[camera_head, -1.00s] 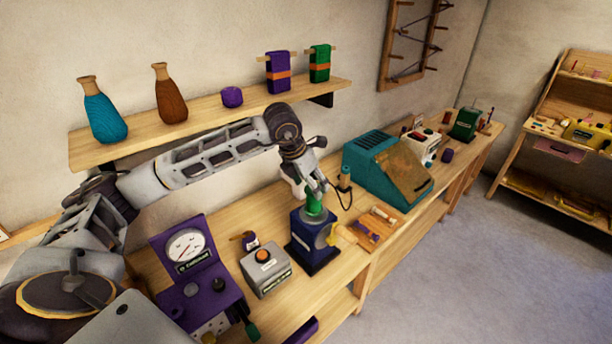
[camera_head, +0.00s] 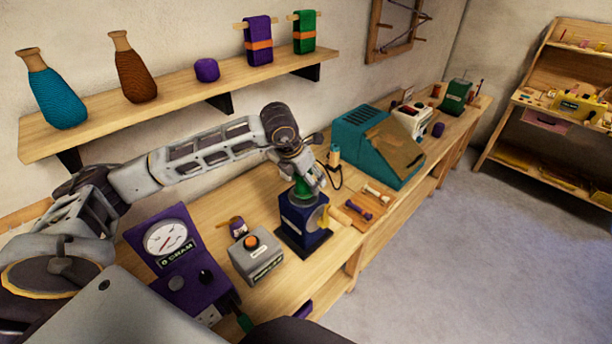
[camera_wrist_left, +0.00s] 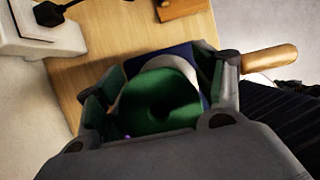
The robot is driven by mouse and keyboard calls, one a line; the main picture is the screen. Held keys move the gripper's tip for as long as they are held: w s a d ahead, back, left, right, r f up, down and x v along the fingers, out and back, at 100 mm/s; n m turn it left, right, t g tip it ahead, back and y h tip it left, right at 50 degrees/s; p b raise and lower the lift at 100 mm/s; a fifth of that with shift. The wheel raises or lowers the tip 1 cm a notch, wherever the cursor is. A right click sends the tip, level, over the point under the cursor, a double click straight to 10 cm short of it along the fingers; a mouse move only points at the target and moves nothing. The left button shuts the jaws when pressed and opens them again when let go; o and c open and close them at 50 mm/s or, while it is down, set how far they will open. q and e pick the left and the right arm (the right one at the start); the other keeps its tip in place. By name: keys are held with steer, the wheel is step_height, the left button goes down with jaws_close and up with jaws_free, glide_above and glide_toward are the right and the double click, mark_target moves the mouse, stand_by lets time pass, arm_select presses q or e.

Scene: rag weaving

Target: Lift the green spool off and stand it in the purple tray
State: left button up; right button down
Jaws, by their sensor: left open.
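The green spool (camera_head: 302,187) sits on top of a dark blue winder (camera_head: 303,217) on the bench. My left gripper (camera_head: 311,181) is right above the winder, at the spool. In the left wrist view the round green top of the spool (camera_wrist_left: 165,100) lies between the two open fingers of the gripper (camera_wrist_left: 160,92). Whether either finger touches it I cannot tell. A purple edge (camera_head: 299,312) shows low by the bench front and may be the purple tray; most of it is hidden. My right gripper is not in view.
A grey box with an orange button (camera_head: 257,258) and a purple gauge unit (camera_head: 170,243) stand left of the winder. A small board with bobbins (camera_head: 362,207) and a teal machine (camera_head: 375,145) are to its right. The wall shelf (camera_head: 180,95) is above.

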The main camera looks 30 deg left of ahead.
arm_select(q)
steer(key=c, duration=1.2)
steer(key=shift+r+p, duration=0.3)
steer(key=shift+r, duration=1.2)
steer(key=shift+r, duration=0.1)
steer(key=shift+r+p, duration=1.1)
steer(key=shift+r, duration=1.8)
steer(key=shift+r, duration=0.25)
